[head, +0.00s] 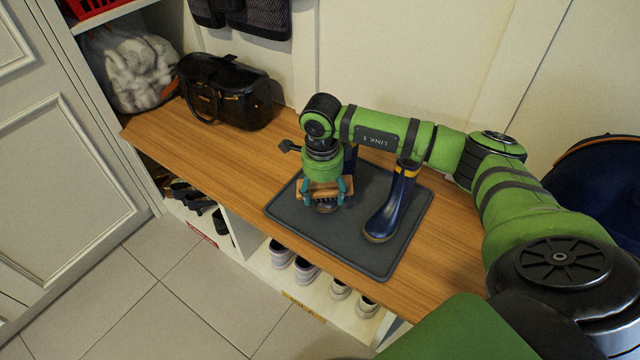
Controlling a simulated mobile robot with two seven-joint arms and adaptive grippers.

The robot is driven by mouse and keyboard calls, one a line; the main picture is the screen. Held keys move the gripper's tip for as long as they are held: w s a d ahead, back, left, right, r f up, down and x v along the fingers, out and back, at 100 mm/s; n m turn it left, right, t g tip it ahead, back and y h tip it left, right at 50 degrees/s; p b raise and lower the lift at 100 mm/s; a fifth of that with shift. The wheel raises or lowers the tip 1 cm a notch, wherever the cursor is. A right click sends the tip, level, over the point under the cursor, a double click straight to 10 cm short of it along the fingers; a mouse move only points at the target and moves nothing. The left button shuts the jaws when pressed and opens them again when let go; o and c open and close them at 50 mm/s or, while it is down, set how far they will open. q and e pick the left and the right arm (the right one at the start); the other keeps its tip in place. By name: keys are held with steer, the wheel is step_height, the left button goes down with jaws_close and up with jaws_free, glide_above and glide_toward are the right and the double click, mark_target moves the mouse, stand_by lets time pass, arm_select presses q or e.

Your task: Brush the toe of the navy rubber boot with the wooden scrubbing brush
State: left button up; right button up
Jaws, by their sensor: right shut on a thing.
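My right gripper (326,188) is shut on the wooden scrubbing brush (324,190), which lies crosswise between its fingers and points down over the left part of the grey mat. One navy rubber boot (391,207) with a yellow band near its top stands upright on the mat, its toe toward the front, right of the brush and apart from it. A second dark boot (350,158) shows in part behind my gripper. Something dark and brownish shows just under the brush; I cannot tell whether it is bristles or this boot's toe, or whether they touch. My left gripper is out of view.
The grey mat (405,252) lies on the wooden bench (246,178). A black handbag (228,92) and a clear bag of white things (128,70) stand at the bench's left end. Several shoes (293,262) sit in cubbies below. The bench between handbag and mat is clear.

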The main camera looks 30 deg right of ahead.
steer(key=shift+d, duration=0.15)
steer(key=shift+r+p, duration=0.45)
steer(key=shift+r, duration=0.05)
steer(key=r+p, duration=0.2)
steer(key=r, duration=0.1)
steer(key=r+p, duration=0.3)
steer(key=r, duration=0.1)
steer(key=shift+s+a+r, duration=0.15)
steer(key=shift+a+r, duration=0.05)
steer(key=shift+f, duration=0.2)
steer(key=shift+m+t+y, duration=0.4)
steer(key=shift+y, duration=0.3)
steer(key=f+b, duration=0.1)
steer(key=f, duration=0.1)
steer(key=f+b, duration=0.4)
steer(key=shift+w, duration=0.35)
steer(key=shift+f+b, duration=0.85)
steer(key=shift+s, duration=0.1)
